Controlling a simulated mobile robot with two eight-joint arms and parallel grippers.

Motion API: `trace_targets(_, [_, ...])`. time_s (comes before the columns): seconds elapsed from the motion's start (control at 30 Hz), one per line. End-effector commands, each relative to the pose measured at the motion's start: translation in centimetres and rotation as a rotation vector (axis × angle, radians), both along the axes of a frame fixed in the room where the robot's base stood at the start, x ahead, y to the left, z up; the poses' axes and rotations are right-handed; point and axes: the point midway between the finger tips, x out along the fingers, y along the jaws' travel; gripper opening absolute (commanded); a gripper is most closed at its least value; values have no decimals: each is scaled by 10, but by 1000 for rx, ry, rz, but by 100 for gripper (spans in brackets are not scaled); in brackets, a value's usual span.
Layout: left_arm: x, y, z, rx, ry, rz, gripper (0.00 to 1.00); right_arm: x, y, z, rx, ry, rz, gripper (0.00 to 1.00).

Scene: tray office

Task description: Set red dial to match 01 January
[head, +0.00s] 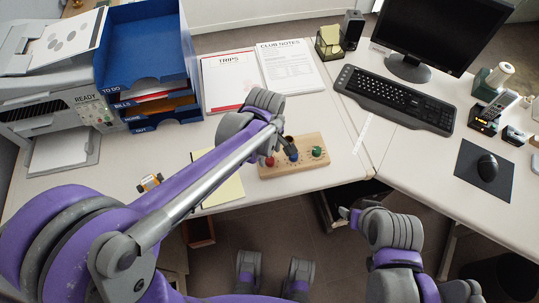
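A wooden board (292,170) lies near the front edge of the desk and carries three dials in a row. The red dial (269,161) is on the left, the blue dial (294,157) in the middle and the green dial (317,152) on the right. Their settings are too small to read. My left arm reaches over the desk, and its gripper (287,143) points down over the board, close above the red and blue dials. Its fingers are too small and covered to judge. My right gripper (347,214) is off the desk's front edge, away from the board; its opening is unclear.
A yellow paper (226,190) lies left of the board, partly under my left arm. Papers titled TRIPS (222,75) and CLUB NOTES (290,65) lie behind. Blue trays (150,45) and a printer (50,105) stand left. A keyboard (395,97) and mouse (487,167) are right.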

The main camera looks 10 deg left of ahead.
Motion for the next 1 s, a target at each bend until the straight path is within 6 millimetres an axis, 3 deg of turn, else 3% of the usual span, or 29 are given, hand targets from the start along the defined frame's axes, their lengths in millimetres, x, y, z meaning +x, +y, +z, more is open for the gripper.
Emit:
trace_targets(0.2, [-2, 1, 47, 0, 0, 0, 66, 1, 0, 8, 0, -3, 0, 70])
trace_targets(0.4, [-3, 2, 73, 0, 0, 0, 66, 1, 0, 12, 0, -4, 0, 70])
trace_targets(1.0, [-3, 2, 79, 0, 0, 0, 66, 1, 0, 12, 0, -4, 0, 70])
